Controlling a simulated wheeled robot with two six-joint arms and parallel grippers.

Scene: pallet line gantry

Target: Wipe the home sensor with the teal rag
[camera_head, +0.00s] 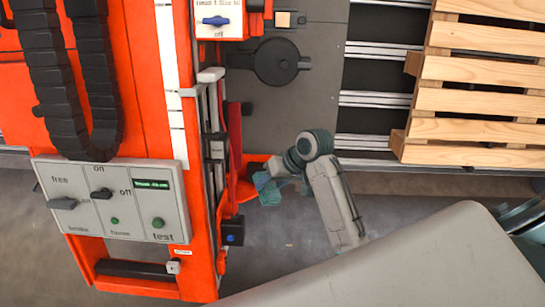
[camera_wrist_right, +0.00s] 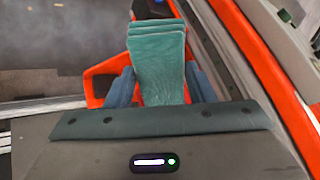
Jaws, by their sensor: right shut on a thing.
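The folded teal rag (camera_wrist_right: 158,55) stands upright between the blue fingers of my right gripper (camera_wrist_right: 161,88), which is shut on it. In the head view the rag (camera_head: 268,192) and the right gripper (camera_head: 274,182) are just right of the orange gantry's edge, close to an orange bracket (camera_head: 248,190). In the wrist view the orange bracket (camera_wrist_right: 98,82) shows behind the rag; I cannot tell whether they touch. No part is clearly labelled as the home sensor. A small dark block (camera_wrist_right: 150,8) shows beyond the rag's top. My left gripper is not in view.
A grey control panel (camera_head: 112,205) with switches and green buttons is on the orange gantry (camera_head: 150,100). A dark box with a blue knob (camera_head: 232,232) sits at its lower right. A wooden pallet (camera_head: 480,100) lies on rails at upper right. Floor (camera_head: 290,235) below the gripper is clear.

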